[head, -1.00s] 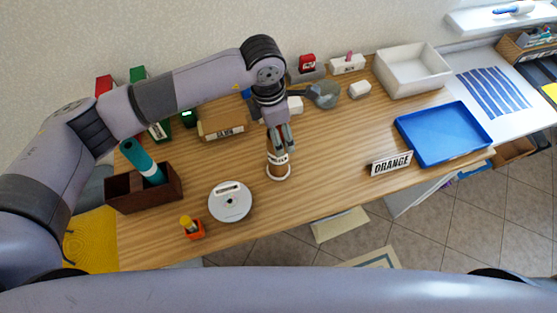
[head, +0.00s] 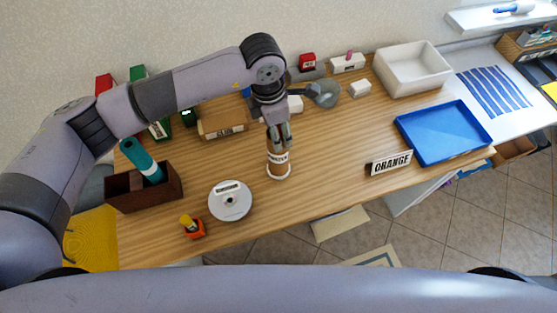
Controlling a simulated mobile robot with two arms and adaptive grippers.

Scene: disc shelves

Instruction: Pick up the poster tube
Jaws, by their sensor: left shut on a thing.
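A brown cardboard tube (head: 277,169) with a white label and a white rim at its lower end stands upright near the middle of the wooden desk; I take it for the poster tube. The label's text is too small to read surely. My left gripper (head: 279,145) points down from above and is shut on the tube's upper part. The fingers hide the tube's top. The tube's lower end appears to be at the desk surface; I cannot tell whether it is lifted. My right gripper is not in view.
A brown box (head: 163,193) with a teal cylinder (head: 142,160) stands at the left. A white disc (head: 230,203) and an orange holder (head: 194,230) lie in front. The desk between tube and sign is clear.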

